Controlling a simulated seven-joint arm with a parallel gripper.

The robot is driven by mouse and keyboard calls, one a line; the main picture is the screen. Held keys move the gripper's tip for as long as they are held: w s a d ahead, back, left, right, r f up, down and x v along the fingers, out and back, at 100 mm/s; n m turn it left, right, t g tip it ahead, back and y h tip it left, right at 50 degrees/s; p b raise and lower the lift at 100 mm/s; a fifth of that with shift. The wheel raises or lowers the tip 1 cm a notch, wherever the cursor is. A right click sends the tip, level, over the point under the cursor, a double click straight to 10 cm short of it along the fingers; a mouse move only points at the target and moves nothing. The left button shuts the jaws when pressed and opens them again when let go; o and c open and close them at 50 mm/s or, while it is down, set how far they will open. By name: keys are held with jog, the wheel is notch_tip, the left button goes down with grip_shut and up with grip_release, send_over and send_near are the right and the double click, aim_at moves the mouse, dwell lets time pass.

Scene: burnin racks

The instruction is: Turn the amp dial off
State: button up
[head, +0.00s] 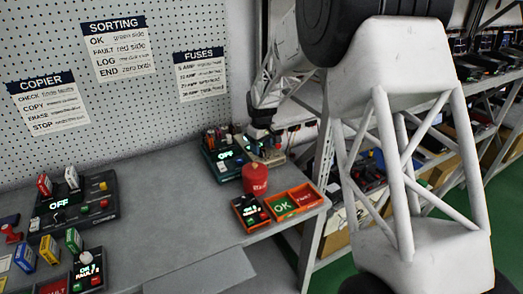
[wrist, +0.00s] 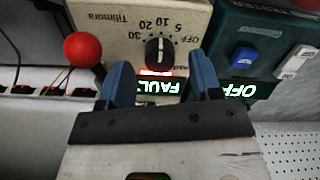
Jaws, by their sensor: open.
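The amp dial (wrist: 159,52) is a round black knob with a white line, on a beige box (wrist: 110,18) in the wrist view. Upside-down marks 30, 20, 10, 5 and OFF ring it. The line stands roughly upright in the picture, its upper end near the 10 and 20 marks, not at OFF. A lit FAULT display (wrist: 160,87) shows below the dial. My gripper (wrist: 160,64) is open, with a blue finger on each side of the dial; I cannot tell whether they touch it. In the head view my gripper (head: 262,122) is small over the bench's back right.
A red ball-topped lever (wrist: 83,49) stands left of the dial. A dark green unit (wrist: 262,45) with an OFF display is close on the right. In the head view a red canister (head: 255,179) and orange trays (head: 282,204) sit in front. The bench middle (head: 165,195) is clear.

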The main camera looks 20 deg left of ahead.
jog(key=shift+f, duration=0.85)
jog(key=c, duration=0.9)
jog(key=shift+c, duration=0.2)
jog(key=shift+m, duration=0.4)
jog(key=m, duration=1.1)
